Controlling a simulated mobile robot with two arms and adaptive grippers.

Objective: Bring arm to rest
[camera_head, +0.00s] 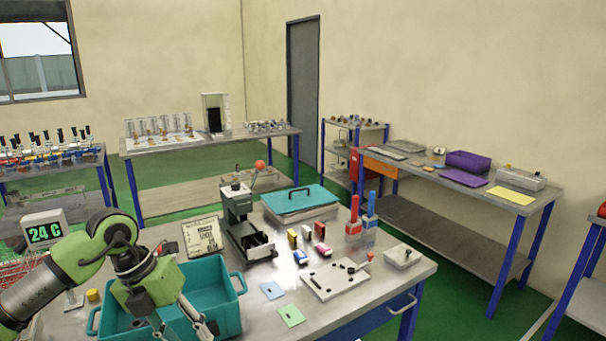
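My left arm (85,255) comes in from the left, green and grey. Its gripper (186,326) points down over the teal bin (226,291) at the front left of the near table. The two fingers stand apart with nothing visible between them. The fingertips are close to the bottom edge of the picture, in front of or inside the bin; I cannot tell which. My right gripper is not in view.
The near table (375,300) holds a dark press (238,215), a teal lidded box (300,203), a white plate with small parts (335,280), and red and blue bottles (354,215). A 24 C display (45,230) stands beside my arm. Other workbenches line the walls.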

